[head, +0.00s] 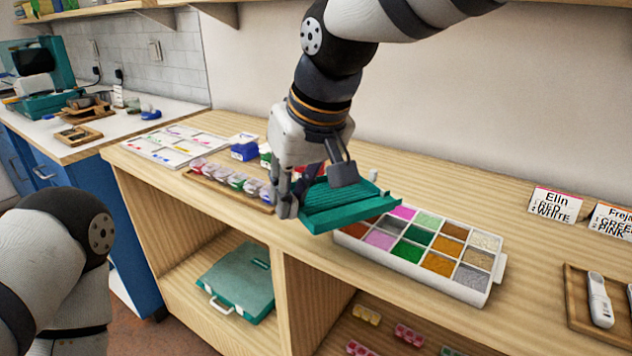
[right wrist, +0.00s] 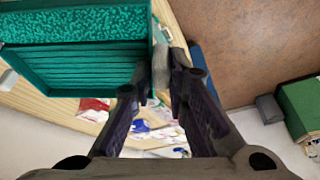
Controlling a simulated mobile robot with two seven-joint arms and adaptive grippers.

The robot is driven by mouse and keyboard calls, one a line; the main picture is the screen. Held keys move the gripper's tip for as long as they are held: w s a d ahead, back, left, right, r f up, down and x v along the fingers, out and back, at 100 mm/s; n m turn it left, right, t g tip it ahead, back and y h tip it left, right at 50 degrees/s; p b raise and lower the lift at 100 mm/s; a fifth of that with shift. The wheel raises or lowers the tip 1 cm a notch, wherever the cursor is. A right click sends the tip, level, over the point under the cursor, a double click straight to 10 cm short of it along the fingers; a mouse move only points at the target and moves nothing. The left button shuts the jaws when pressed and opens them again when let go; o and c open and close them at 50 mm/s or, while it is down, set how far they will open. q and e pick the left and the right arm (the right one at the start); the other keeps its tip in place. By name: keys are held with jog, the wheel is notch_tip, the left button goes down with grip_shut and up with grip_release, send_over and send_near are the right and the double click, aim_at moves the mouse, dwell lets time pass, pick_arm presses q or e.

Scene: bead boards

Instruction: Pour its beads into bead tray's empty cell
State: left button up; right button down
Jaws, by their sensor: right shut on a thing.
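My right gripper (head: 300,196) is shut on one side of a teal-green ribbed tray (head: 345,205). The tray is held in the air, a little tilted, over the left end of the white bead tray (head: 487,298). In the right wrist view the fingers (right wrist: 167,75) close at the teal tray's right edge, and teal beads (right wrist: 75,25) lie in its far part beyond ribs. The bead tray has rows of cells with coloured beads. Its left end is hidden by the teal tray. I cannot tell which cell is empty. My left gripper is outside the view.
A wooden rack of bead jars (head: 225,183) and a white pattern sheet (head: 175,146) lie to the left. Name cards (head: 555,204) and a wooden tray with a white tool (head: 600,300) are to the right. A teal case (head: 236,279) sits on the shelf below.

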jog(key=shift+w+f+y, duration=0.3)
jog(key=shift+f+y, duration=0.1)
jog(key=shift+f, duration=0.1)
jog(key=shift+w+d+f+g+y, duration=0.4)
jog(key=shift+d+f, duration=0.1)
jog(key=shift+f, duration=0.1)
jog(key=shift+w+d+r+m+y, duration=0.1)
jog(key=shift+d+r+m+y, duration=0.1)
jog(key=shift+r, duration=0.25)
jog(key=shift+w+d+r+m+y, duration=0.1)
jog(key=shift+d+r+y, duration=0.1)
jog(key=shift+r, duration=0.2)
jog(key=shift+w+d+r+g+y, duration=0.1)
jog(key=shift+d+r+g+y, duration=0.05)
jog(key=shift+r+g+y, duration=0.2)
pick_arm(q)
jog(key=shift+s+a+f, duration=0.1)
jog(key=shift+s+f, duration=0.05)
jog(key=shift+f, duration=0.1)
pick_arm(e)
jog(key=shift+w+d+r+y, duration=0.1)
jog(key=shift+d+r+y, duration=0.2)
jog(key=shift+r, duration=0.3)
jog(key=shift+g, duration=0.25)
